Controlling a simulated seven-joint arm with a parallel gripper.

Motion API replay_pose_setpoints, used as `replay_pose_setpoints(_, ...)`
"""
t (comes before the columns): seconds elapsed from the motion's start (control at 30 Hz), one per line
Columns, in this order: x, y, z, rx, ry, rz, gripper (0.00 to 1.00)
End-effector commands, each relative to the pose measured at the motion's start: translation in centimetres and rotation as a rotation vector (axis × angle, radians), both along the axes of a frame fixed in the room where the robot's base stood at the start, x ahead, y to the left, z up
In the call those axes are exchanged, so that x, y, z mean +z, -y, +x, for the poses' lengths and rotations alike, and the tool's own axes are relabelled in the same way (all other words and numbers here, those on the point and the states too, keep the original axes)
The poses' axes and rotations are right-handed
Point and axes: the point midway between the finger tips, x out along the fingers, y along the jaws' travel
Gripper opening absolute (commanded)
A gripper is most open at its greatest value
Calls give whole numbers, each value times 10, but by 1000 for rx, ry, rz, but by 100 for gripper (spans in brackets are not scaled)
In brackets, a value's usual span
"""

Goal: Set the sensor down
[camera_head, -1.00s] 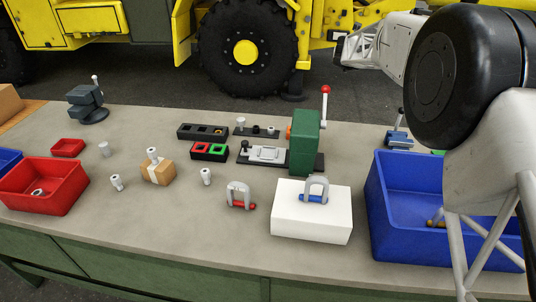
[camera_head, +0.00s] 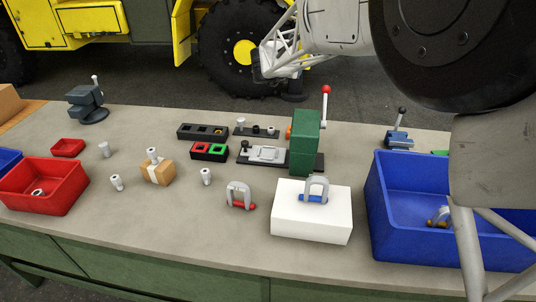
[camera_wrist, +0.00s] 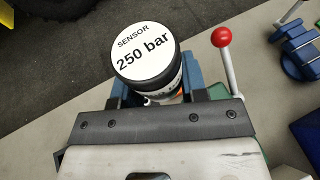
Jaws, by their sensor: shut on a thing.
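The sensor (camera_wrist: 143,52) is a dark cylinder with a white round top reading "SENSOR 250 bar". In the wrist view it sits between the blue jaws of my gripper (camera_wrist: 154,84), which is shut on it. Its top faces the wrist camera; its lower end is mostly hidden by the jaws and the gripper body. The floor past the table's far edge shows behind it.
A green lever press (camera_head: 306,142) with a red knob (camera_wrist: 222,37) stands close by. A small blue vise (camera_head: 399,138) is to its right. Block trays (camera_head: 203,132), a white block (camera_head: 311,222), shackles and a blue bin (camera_head: 377,215) stand around.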

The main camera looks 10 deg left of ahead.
Motion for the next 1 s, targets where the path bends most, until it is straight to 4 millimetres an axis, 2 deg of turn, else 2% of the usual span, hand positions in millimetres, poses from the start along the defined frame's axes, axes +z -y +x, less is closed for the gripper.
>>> replay_pose_setpoints(0.1, 5, -22, -23, -29, 1, 1, 12)
replay_pose_setpoints(0.23, 9, -38, -44, -57, 0, 0, 12)
replay_pose_setpoints(0.67, 19, -70, -89, -112, 0, -1, 12)
replay_pose_setpoints(0.7, 7, -68, -87, -113, -4, -2, 12)
replay_pose_setpoints(0.87, -22, -68, -87, -112, -3, -2, 12)
replay_pose_setpoints(1.0, -54, -68, -87, -111, -3, -2, 12)
